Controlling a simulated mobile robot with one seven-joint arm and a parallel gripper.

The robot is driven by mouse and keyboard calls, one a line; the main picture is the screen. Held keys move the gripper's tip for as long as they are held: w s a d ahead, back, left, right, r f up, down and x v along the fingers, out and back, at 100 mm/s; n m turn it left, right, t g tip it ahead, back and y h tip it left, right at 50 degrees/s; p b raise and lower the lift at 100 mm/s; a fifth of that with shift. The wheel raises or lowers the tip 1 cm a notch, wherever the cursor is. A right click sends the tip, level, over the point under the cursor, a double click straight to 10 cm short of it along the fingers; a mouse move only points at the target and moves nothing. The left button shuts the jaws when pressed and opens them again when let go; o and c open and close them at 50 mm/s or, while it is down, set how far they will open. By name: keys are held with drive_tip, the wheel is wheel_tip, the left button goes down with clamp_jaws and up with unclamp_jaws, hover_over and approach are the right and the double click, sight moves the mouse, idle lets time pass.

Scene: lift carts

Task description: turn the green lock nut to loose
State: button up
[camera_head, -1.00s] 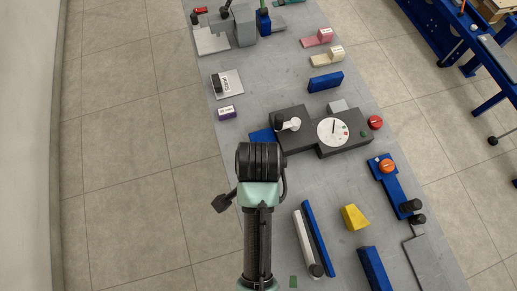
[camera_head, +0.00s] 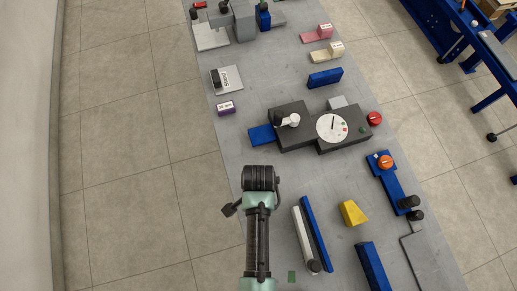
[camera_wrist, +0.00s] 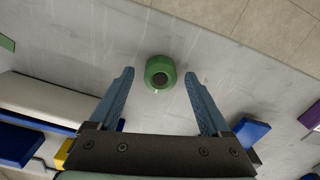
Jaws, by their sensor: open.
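The green lock nut (camera_wrist: 160,72) shows in the wrist view as a round green ring with a dark centre and a small pale mark on its near rim. It stands on the grey table top. My gripper (camera_wrist: 160,78) is open, with its two blue fingers apart and their tips on either side of the nut in the picture. I cannot tell how far the fingers are above it. In the head view my arm (camera_head: 258,215) reaches over the table's left part, and I cannot make out the nut there.
A dark block with a white dial (camera_head: 332,127) stands ahead, with a red knob (camera_head: 375,118) beside it. A white bar (camera_head: 304,240), a long blue bar (camera_head: 316,234) and a yellow block (camera_head: 353,213) lie right of my arm.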

drive_tip(key=shift+c, duration=0.3)
clamp_jaws()
drive_tip(key=shift+n+p, duration=0.3)
drive_tip(key=shift+n, duration=0.1)
drive_tip(key=n+p, duration=0.2)
drive_tip(key=n, duration=0.2)
drive_tip(key=shift+r+n, duration=0.1)
drive_tip(key=shift+n, duration=0.2)
drive_tip(key=n+p, duration=0.2)
drive_tip(key=n, duration=0.4)
drive_tip(key=shift+n, duration=0.4)
drive_tip(key=shift+o, duration=0.3)
unclamp_jaws()
